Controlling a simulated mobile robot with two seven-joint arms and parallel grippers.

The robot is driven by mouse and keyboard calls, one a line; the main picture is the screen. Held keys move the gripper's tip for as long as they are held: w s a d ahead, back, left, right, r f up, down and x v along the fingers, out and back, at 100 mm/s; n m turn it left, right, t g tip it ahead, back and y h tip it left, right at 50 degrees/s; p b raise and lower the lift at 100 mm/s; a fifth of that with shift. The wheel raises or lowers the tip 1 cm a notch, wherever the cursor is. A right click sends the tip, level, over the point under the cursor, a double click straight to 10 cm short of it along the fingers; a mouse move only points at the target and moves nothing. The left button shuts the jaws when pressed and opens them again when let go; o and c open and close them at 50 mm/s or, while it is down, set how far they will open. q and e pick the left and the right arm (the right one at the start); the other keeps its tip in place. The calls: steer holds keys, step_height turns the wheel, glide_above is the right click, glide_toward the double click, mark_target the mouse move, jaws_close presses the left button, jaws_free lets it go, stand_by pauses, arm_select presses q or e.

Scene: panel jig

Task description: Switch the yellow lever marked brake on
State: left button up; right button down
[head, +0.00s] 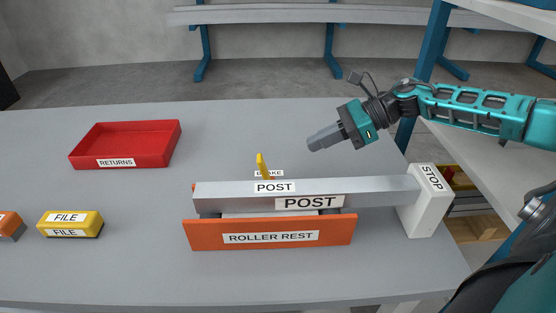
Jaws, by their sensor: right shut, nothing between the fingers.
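The yellow lever (262,166) stands up behind the grey post, leaning slightly left at its top. Its label is partly hidden by the post, with only the end of the word showing. The lower part of the lever is hidden too. The grey post (360,190) lies across the orange roller rest (200,236), its right end against the white stop block (425,205). My right gripper (312,144) is shut and empty, above the table to the right of the lever and apart from it, pointing left and down. My left gripper is not in view.
A red returns tray (125,163) sits at the back left. A yellow file (70,224) lies at the left, with an orange piece (10,226) at the edge of view. Shelving stands at the right.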

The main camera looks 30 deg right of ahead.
mark_target(262, 157)
steer(key=x, duration=0.5)
steer(key=r+x, duration=0.1)
steer(key=x, duration=0.2)
steer(key=shift+w+a+f+p, duration=0.2)
steer(key=shift+w+a+p, duration=0.1)
steer(key=shift+a, duration=0.2)
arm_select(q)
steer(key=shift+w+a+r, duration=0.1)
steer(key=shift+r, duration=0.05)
arm_select(e)
steer(key=shift+w+a+f, duration=0.2)
steer(key=shift+a, duration=0.15)
steer(key=shift+w+a+b, duration=0.45)
steer(key=shift+a+b, duration=0.25)
steer(key=shift+a, duration=0.05)
steer(key=shift+w+a, duration=0.2)
steer(key=shift+a, duration=0.2)
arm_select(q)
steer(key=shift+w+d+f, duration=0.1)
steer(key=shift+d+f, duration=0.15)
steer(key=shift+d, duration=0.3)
arm_select(e)
steer(key=shift+r, duration=0.1)
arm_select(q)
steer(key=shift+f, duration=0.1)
